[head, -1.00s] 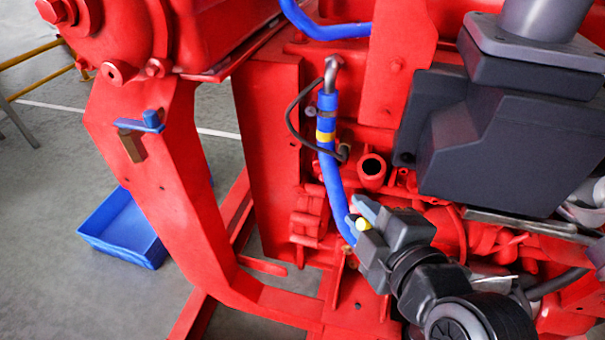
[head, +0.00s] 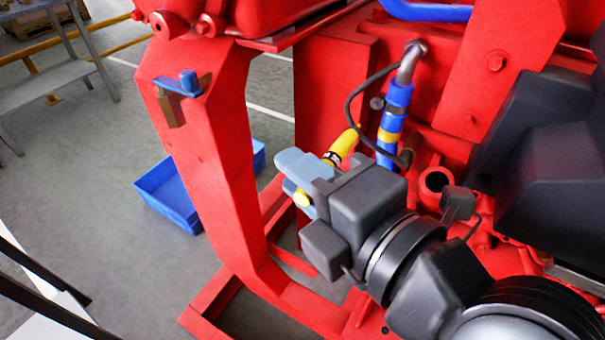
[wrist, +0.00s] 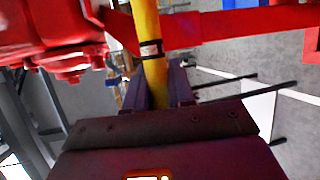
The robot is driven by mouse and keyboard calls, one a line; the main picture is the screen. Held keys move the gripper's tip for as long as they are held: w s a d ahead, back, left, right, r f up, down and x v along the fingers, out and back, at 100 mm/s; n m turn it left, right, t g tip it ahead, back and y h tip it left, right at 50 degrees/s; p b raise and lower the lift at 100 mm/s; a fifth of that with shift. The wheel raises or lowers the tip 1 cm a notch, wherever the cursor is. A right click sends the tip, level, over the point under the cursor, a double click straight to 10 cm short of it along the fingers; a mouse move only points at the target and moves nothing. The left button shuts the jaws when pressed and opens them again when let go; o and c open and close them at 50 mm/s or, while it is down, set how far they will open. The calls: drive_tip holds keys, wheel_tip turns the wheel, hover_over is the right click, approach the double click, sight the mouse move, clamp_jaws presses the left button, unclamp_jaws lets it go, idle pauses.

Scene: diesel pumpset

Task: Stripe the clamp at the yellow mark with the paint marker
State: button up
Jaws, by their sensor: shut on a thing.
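The yellow paint marker (head: 342,147) has a dark band and points up and right from my gripper (head: 316,180). My gripper is shut on it, and its rounded yellow back end shows below the pale finger. In the wrist view the marker (wrist: 150,45) rises between the two fingers (wrist: 155,88). The blue hose (head: 386,158) hangs from a grey metal elbow and carries a yellow mark (head: 388,136). A dark clamp band (head: 394,112) sits on the hose just above the mark. The marker's far end is left of the hose, by the black cable; depth between them is unclear.
A thin black cable (head: 349,100) loops left of the hose. A red upright (head: 222,150) bears a blue-handled part (head: 188,84). A blue tray (head: 172,190) lies on the floor. A dark grey housing (head: 545,150) stands at right, with an open red port (head: 436,182) below the hose.

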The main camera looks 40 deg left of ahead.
sight(324, 157)
drive_tip(key=shift+w+a+b, duration=0.25)
drive_tip(key=shift+w+b, duration=0.35)
drive_tip(key=shift+w, duration=0.55)
drive_tip(key=shift+w+a+b, duration=0.25)
drive_tip(key=shift+w+b, duration=0.35)
drive_tip(key=shift+w, duration=0.5)
drive_tip(key=shift+f+b, duration=0.1)
drive_tip(key=shift+b, duration=0.25)
drive_tip(key=shift+w, duration=0.15)
drive_tip(key=shift+r, duration=0.2)
drive_tip(key=shift+f+b, duration=0.3)
drive_tip(key=shift+b, duration=0.3)
idle(1.5)
drive_tip(key=shift+s+b, duration=0.2)
drive_tip(key=shift+b, duration=0.1)
idle(0.4)
drive_tip(key=shift+s+d, duration=0.2)
drive_tip(key=shift+s, duration=0.6)
drive_tip(key=shift+s+d, duration=0.2)
drive_tip(key=shift+s, duration=0.6)
drive_tip(key=shift+s+d, duration=0.2)
drive_tip(key=shift+s, duration=0.6)
